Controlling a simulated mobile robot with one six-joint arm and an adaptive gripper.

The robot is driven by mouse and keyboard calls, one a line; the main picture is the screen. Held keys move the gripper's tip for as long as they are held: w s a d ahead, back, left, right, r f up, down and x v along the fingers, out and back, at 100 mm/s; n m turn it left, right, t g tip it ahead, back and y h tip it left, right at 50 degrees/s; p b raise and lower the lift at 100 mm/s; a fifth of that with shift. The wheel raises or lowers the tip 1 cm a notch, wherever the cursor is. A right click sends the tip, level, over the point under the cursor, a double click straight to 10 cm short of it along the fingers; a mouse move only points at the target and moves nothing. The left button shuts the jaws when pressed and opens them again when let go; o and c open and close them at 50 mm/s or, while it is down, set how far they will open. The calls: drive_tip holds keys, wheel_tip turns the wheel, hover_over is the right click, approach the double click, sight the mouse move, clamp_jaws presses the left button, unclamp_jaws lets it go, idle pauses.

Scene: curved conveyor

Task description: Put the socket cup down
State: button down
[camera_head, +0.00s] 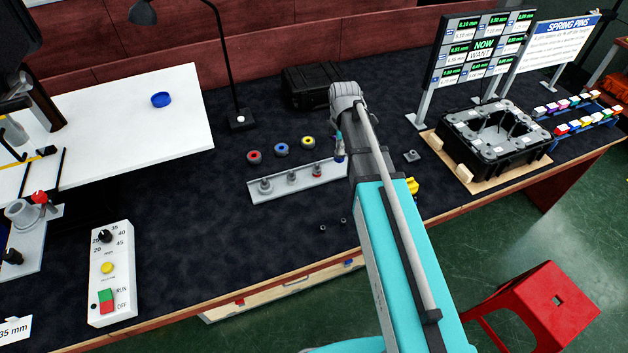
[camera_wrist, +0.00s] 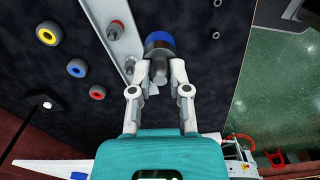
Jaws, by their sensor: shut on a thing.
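My gripper (camera_wrist: 160,75) is shut on the socket cup (camera_wrist: 159,40), a grey piece with a wide blue band at its far end. In the head view the cup's blue part (camera_head: 339,156) shows beneath my gripper, just past the right end of the grey rack (camera_head: 275,192). The rest of the cup is hidden by my arm. The rack has several grey posts, one with a red ring. In the wrist view the rack (camera_wrist: 105,12) lies left of the cup. I cannot tell whether the cup touches the bench.
Red (camera_head: 254,157), blue (camera_head: 281,149) and yellow (camera_head: 308,142) ringed pieces stand behind the rack. Two small dark parts (camera_head: 343,220) lie in front. A small grey fixture (camera_head: 412,156) and a black tray (camera_head: 466,152) are to the right.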

drive_tip(key=a+f+n+b, duration=0.2)
drive_tip(key=a+f+b, duration=0.1)
drive_tip(key=a+f, duration=0.1)
drive_tip(key=shift+w+f+b, duration=0.3)
drive_tip(key=shift+w+f, duration=0.1)
drive_tip(key=shift+w, duration=0.05)
drive_tip(key=shift+d, duration=0.1)
drive_tip(key=b, duration=0.9)
approach(341, 166)
drive_tip(key=shift+s+a, duration=0.3)
drive_tip(key=shift+s, duration=0.1)
drive_tip(key=shift+f, duration=0.1)
drive_tip(key=shift+w+d+f+b, duration=0.1)
drive_tip(key=shift+w+f+b, duration=0.1)
drive_tip(key=shift+f+b, duration=0.25)
drive_tip(key=shift+w+d+f+b, duration=0.1)
drive_tip(key=shift+w+f+b, duration=0.05)
drive_tip(key=shift+f+b, duration=1.35)
drive_tip(key=shift+b, duration=0.1)
